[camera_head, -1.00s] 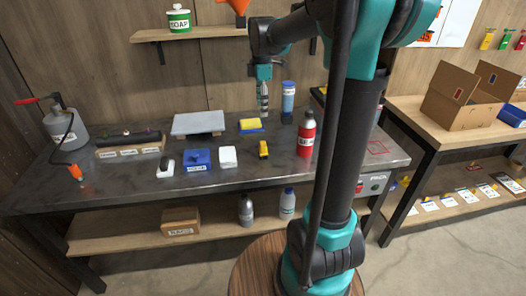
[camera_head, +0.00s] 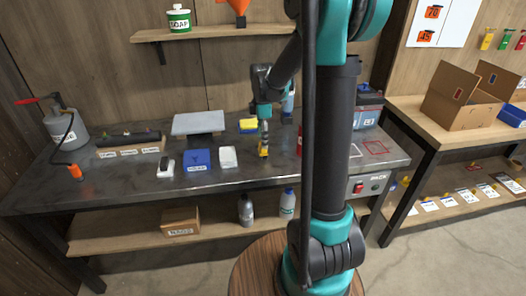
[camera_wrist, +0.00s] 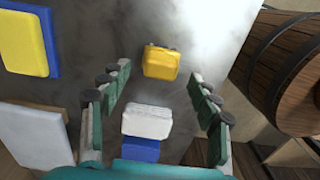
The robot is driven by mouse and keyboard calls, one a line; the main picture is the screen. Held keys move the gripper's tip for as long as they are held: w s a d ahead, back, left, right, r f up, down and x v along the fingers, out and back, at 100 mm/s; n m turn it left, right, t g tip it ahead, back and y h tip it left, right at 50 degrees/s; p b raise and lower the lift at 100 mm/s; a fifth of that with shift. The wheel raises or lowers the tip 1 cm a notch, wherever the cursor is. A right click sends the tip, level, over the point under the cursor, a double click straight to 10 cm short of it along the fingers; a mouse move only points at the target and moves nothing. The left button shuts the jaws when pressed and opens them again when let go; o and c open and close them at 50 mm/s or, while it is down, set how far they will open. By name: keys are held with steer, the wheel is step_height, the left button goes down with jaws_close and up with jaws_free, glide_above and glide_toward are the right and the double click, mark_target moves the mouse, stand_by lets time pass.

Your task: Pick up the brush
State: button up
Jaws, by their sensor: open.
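A small yellow thing with dark parts (camera_head: 263,151) stands on the dark workbench below my gripper (camera_head: 264,133). It may be the brush, but I cannot make out bristles. In the wrist view this yellow thing (camera_wrist: 160,63) appears between and beyond the fingertips of my gripper (camera_wrist: 160,80), with space on both sides. My gripper is open and empty and points down. In the head view its fingers partly cover the yellow thing, and I cannot tell the height left between them.
My arm mostly hides a red bottle (camera_head: 300,140). A wooden barrel (camera_wrist: 290,75) shows in the wrist view.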

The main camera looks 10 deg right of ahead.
steer(key=shift+f, duration=1.8)
steer(key=c, duration=1.3)
steer(key=shift+c, duration=0.2)
steer(key=shift+r, duration=0.1)
step_height(320, 180, up, 20)
